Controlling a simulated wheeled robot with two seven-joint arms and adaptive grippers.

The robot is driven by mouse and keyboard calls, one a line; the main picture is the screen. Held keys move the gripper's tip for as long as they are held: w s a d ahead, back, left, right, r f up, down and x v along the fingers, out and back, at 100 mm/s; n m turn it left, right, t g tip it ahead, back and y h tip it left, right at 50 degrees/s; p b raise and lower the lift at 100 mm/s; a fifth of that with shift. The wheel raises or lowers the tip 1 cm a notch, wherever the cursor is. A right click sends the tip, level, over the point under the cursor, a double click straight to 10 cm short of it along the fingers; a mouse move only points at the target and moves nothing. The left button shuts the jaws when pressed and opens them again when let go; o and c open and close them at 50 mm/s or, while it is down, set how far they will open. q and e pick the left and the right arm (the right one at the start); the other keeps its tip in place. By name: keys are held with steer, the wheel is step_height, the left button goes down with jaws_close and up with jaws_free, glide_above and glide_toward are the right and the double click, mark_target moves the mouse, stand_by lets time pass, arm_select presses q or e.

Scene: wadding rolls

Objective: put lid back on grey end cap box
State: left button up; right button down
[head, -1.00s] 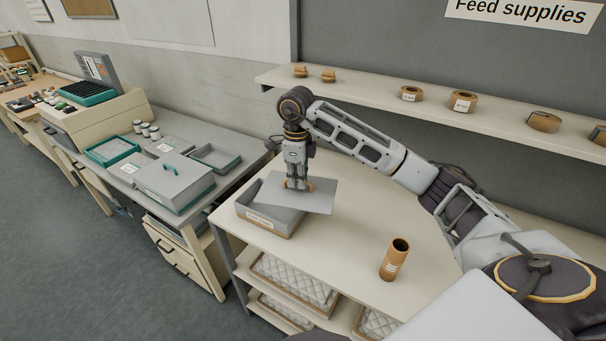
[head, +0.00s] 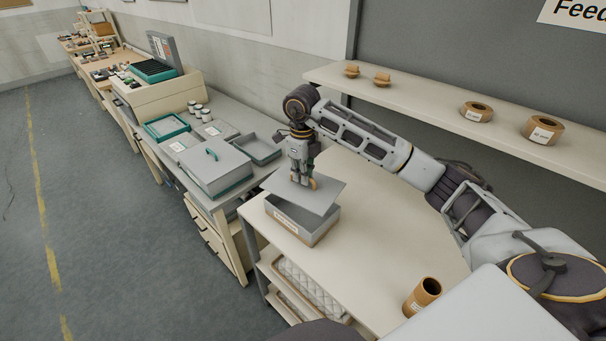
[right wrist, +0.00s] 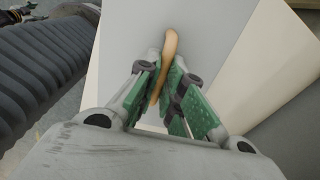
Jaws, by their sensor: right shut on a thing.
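The grey end cap box (head: 318,233) stands on the near end of the pale worktop, with a label on its front wall. My right gripper (head: 302,183) is above the box, pointing down, shut on the tan handle of the flat grey lid (head: 328,192). The lid is over the box and covers much of its opening; part of the inside shows below the lid's near edge, so the lid looks raised or tilted. In the right wrist view the green-padded fingers (right wrist: 166,95) grip the curved tan handle (right wrist: 168,58) on the lid (right wrist: 215,30). My left gripper is not in view.
A cardboard tube (head: 422,296) stands on the worktop (head: 375,240) at the right. Brown rolls (head: 543,129) sit on the wall shelf (head: 440,95). A grey lidded box (head: 214,172) and open trays (head: 262,148) are on the bench to the left. Quilted wadding lies on the lower shelf.

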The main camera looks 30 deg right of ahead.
mark_target(301, 188)
steer(key=shift+w+m, duration=0.15)
steer(key=shift+m, duration=0.15)
steer(key=shift+a, duration=0.1)
steer(key=shift+r+m, duration=0.1)
steer(key=shift+m, duration=0.6)
steer(key=shift+f+b, duration=1.9)
steer(key=shift+f, duration=1.35)
steer(key=shift+f+b, duration=0.65)
stand_by(1.3)
stand_by(0.4)
steer(key=c, duration=1.5)
jaws_free()
